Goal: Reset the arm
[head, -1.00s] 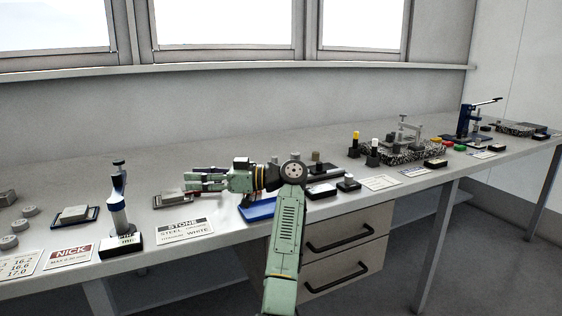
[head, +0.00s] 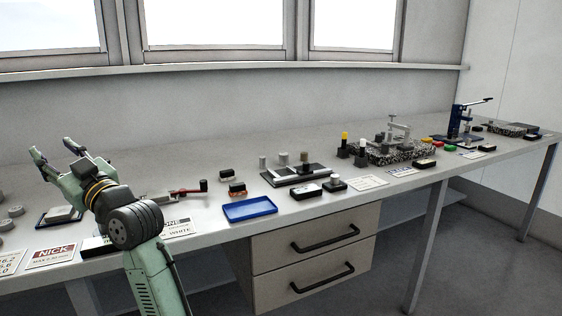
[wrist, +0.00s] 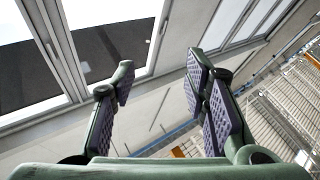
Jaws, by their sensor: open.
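My gripper (head: 54,150) is raised above the left part of the bench in the head view, fingers pointing up and away to the left. It is open and empty. In the wrist view my gripper (wrist: 160,98) shows its two padded fingers spread wide, with only the window wall and the room beyond between and past them. My arm hides part of the bench at the left, including most of the stand that is there and part of the STONE card (head: 180,228).
The long bench (head: 330,150) carries a blue tray (head: 249,210), a NICK card (head: 51,255), a dark tray with a grey block (head: 60,215), a red-ended tool (head: 190,190), a speckled plate (head: 380,152) and a blue press (head: 460,122). Drawers (head: 315,250) are below. Bench's back strip is clear.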

